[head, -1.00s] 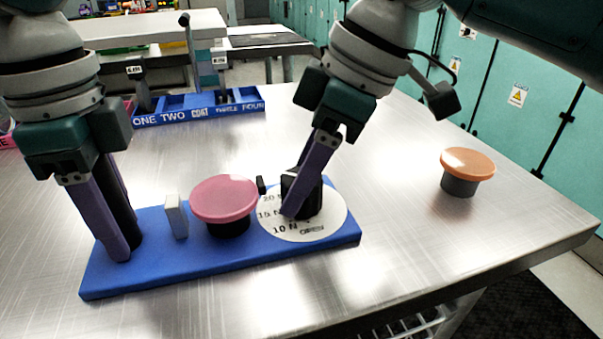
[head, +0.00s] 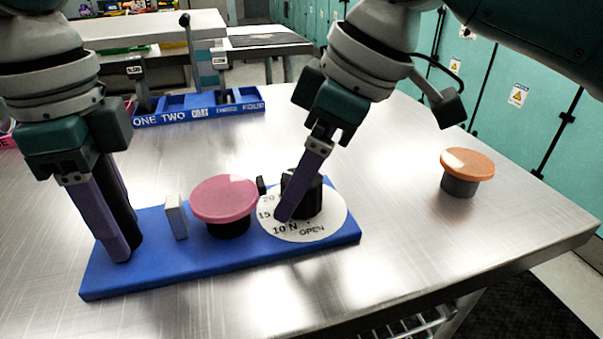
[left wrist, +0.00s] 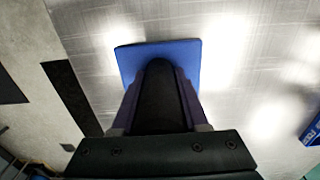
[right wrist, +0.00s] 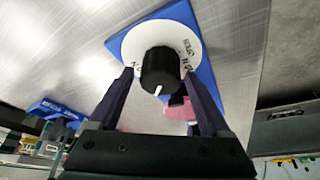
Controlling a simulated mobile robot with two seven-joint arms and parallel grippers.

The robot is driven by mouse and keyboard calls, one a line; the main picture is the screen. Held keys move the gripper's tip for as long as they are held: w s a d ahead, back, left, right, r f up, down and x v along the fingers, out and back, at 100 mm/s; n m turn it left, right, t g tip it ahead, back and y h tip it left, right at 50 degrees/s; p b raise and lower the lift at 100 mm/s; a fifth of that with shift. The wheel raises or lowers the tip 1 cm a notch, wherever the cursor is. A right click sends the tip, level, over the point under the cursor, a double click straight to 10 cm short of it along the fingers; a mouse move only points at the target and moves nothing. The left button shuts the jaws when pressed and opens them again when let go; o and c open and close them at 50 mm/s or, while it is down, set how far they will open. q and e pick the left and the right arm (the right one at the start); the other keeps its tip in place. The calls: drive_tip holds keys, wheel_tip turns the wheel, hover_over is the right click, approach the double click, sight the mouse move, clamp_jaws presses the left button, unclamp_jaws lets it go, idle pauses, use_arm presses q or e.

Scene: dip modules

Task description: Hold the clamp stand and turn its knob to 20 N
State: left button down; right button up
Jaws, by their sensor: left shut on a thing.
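The clamp stand is a blue board (head: 300,255) on the metal table, with a round white dial (head: 335,218) marked 20, 15, 10 N and OPEN. A black knob (head: 307,197) stands on the dial; its white pointer line shows in the right wrist view (right wrist: 157,90), but I cannot read its setting. My left gripper (head: 124,250) is shut on a black upright post (left wrist: 160,95) at the board's left end. My right gripper (right wrist: 158,74) has its fingers apart on either side of the knob, with narrow gaps visible. In the head view one finger hides part of the dial.
A pink disc (head: 224,198) on a black base and a small white block (head: 176,217) stand on the board between my grippers. An orange-topped button (head: 467,163) stands at right. A blue labelled tray (head: 195,118) lies behind. The table front right is clear.

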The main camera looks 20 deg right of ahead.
drive_tip(key=shift+o, duration=0.2)
drive_tip(key=v, duration=1.2)
use_arm(q)
drive_tip(key=shift+c, duration=1.7)
unclamp_jaws()
use_arm(e)
drive_tip(key=shift+r, duration=0.1)
use_arm(q)
wheel_tip(320, 180, up, 8)
drive_tip(key=p, duration=0.8)
drive_tip(key=shift+f+p, duration=0.15)
drive_tip(key=shift+p, duration=0.25)
use_arm(e)
wheel_tip(320, 180, up, 9)
drive_tip(key=shift+f, duration=0.2)
